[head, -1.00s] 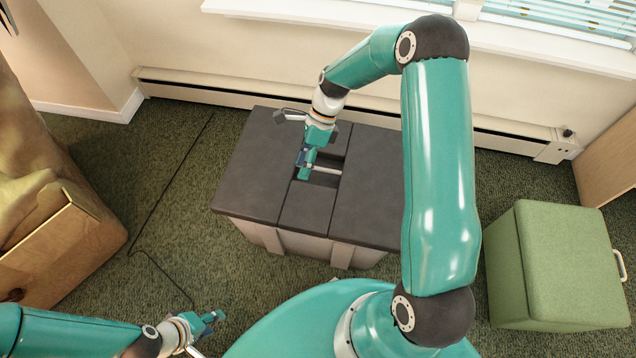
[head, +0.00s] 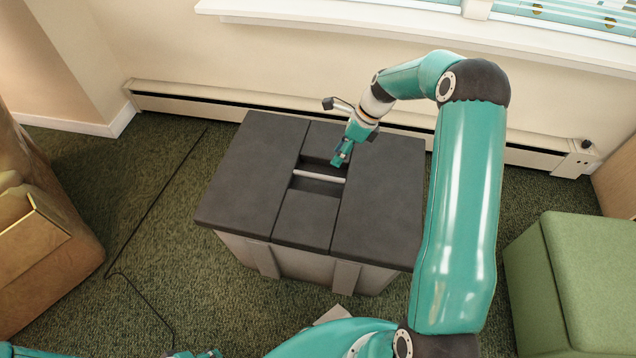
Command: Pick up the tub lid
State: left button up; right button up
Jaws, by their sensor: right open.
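The tub lid (head: 247,185) is a dark grey rectangular lid with a recess in its middle. It lies on a light grey tub (head: 308,272). A pale bar handle (head: 318,176) crosses the recess. My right gripper (head: 339,160) is open and empty, pointing down just above the recess, behind the right part of the bar. It appears apart from the bar, though its exact height is hard to tell. My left gripper (head: 196,354) shows only as a sliver at the bottom edge; its jaws cannot be made out.
A green cushioned box (head: 590,275) stands at the right. A baseboard heater (head: 225,108) runs along the wall behind the tub. A black cable (head: 150,220) lies on the carpet, which is otherwise clear left of the tub.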

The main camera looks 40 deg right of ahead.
aim_at(326, 173)
jog(key=b+x, duration=0.1)
jog(key=x, duration=0.4)
jog(key=b+x, duration=0.1)
jog(key=x, duration=0.1)
jog(key=b+x, duration=0.1)
jog(key=x, duration=0.1)
jog(key=shift+w+d+f, duration=0.15)
jog(key=shift+w+f, duration=0.1)
jog(key=shift+f, duration=0.05)
jog(key=shift+w+a+f, duration=0.1)
jog(key=shift+a+f, duration=0.15)
jog(key=shift+f, duration=0.1)
grip_shut()
